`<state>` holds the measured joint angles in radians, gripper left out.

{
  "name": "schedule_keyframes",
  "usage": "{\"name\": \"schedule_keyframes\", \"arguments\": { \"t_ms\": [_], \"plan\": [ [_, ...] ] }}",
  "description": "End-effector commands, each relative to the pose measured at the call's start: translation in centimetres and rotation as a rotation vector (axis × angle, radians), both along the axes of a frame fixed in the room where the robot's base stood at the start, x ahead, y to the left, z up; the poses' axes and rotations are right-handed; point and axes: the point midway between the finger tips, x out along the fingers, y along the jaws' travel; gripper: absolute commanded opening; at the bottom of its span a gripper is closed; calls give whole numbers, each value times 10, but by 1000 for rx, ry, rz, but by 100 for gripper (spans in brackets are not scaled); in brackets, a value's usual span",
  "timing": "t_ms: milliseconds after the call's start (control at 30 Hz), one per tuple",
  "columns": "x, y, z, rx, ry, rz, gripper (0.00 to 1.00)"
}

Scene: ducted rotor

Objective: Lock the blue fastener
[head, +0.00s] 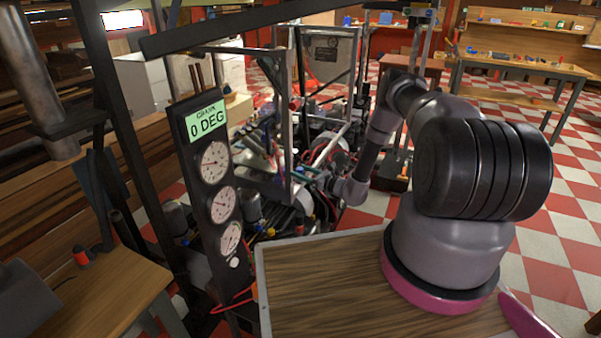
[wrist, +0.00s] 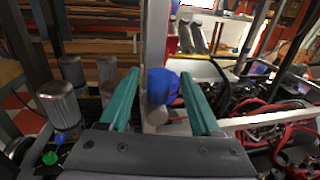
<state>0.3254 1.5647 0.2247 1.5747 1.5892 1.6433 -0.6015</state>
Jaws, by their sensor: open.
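The blue fastener (wrist: 162,86) is a rounded blue knob in the middle of the wrist view, in front of a grey metal upright (wrist: 156,35). My gripper (wrist: 160,74) has two teal fingers, spread apart, one to the left and one to the right of the fastener. A gap shows between the left finger and the fastener; whether the right finger touches it I cannot tell. In the head view my gripper (head: 306,171) reaches left into the machine frame, and I cannot make out the fastener there.
A gauge panel (head: 210,165) reading 0 DEG stands left of my arm. A wooden table top (head: 325,285) is in front.

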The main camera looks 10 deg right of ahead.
Motion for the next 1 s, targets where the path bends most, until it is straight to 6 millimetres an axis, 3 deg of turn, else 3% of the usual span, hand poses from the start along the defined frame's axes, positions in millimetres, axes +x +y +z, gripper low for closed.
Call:
{"name": "schedule_keyframes", "arguments": {
  "t_ms": [333,367,500,533,1000],
  "plan": [
    [4,4,0,1,1,1,64],
    [4,4,0,1,1,1,57],
    [4,3,0,0,0,1,3],
    [4,3,0,0,0,1,0],
    [4,3,0,0,0,0,0]
  ]
}}
